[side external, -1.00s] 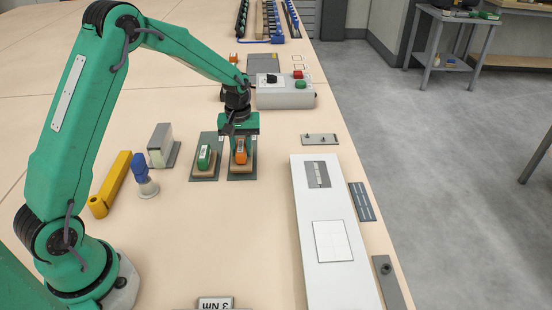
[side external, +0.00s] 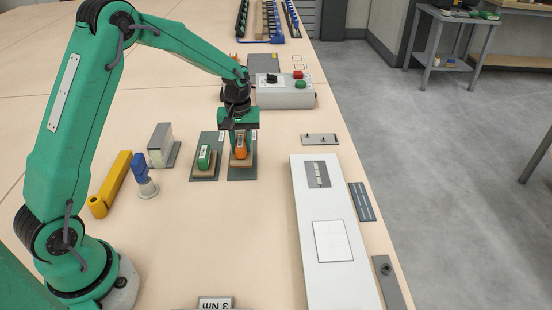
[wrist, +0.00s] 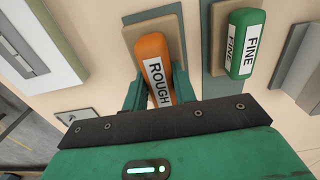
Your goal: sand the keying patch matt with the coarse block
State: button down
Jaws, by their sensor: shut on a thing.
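My gripper (side external: 239,136) is shut on the orange block marked ROUGH (wrist: 152,52), which has a tan base. The block (side external: 240,149) is over its dark mat, upright; whether its base touches the mat I cannot tell. The green block marked FINE (side external: 204,156) sits on its own mat to the left, and it shows at the right in the wrist view (wrist: 244,42). The long white panel (side external: 309,206) lies to the right.
A grey control box (side external: 285,97) with red and green buttons stands behind. A grey upright block (side external: 161,145), a blue-topped tool (side external: 144,177) and a yellow bar (side external: 112,184) stand left. A 3 Nm sign (side external: 215,303) is at the front. Table between blocks and panel is clear.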

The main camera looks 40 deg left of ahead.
jog(key=d+r, duration=0.1)
jog(key=d, duration=0.6)
jog(key=d+r, duration=0.1)
jog(key=d, duration=0.5)
jog(key=d+r, duration=0.1)
jog(key=d, duration=0.6)
jog(key=shift+w+d, duration=0.3)
jog(key=s+d+r, duration=0.1)
jog(key=s+d, duration=0.3)
jog(key=d, duration=0.5)
jog(key=s+d+r, duration=0.2)
jog(key=s+d, duration=0.2)
jog(key=d, duration=0.6)
jog(key=shift+f, duration=0.1)
jog(key=shift+f, duration=2.75)
jog(key=shift+f, duration=0.6)
